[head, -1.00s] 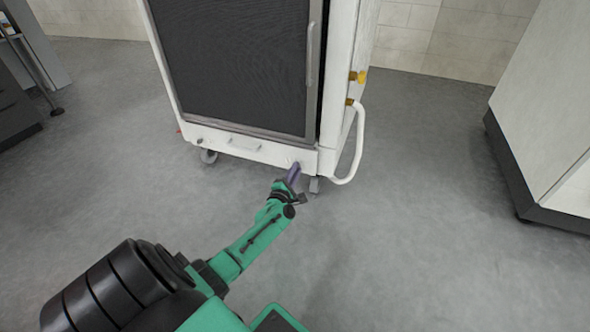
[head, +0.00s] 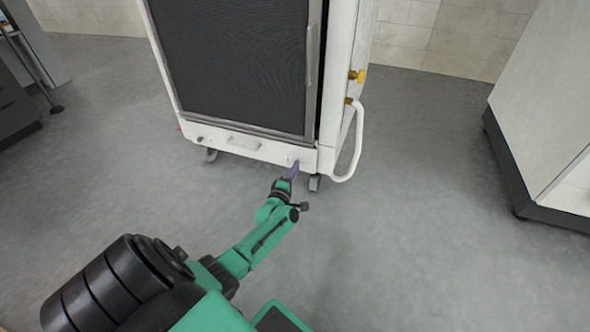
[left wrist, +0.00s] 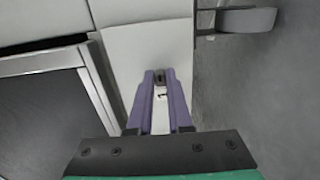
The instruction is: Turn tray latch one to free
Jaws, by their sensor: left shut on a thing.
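The white ozone washer (head: 340,105) stands ahead, with a tray front (head: 270,149) along its bottom. My left gripper (head: 294,169) is at the right end of this front. Its purple fingers are shut on a small dark latch (left wrist: 160,77), seen between the fingertips in the left wrist view. The fingers hide most of this latch in the head view. A second small dark fitting (head: 200,139) shows at the left end of the tray front. My right gripper is in neither view.
A tray handle (head: 243,143) is at the middle of the front. A white bent handle (head: 358,150) juts from the washer's right side, below a yellow knob (head: 361,76). A white cabinet (head: 545,110) stands at right. The floor around is clear.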

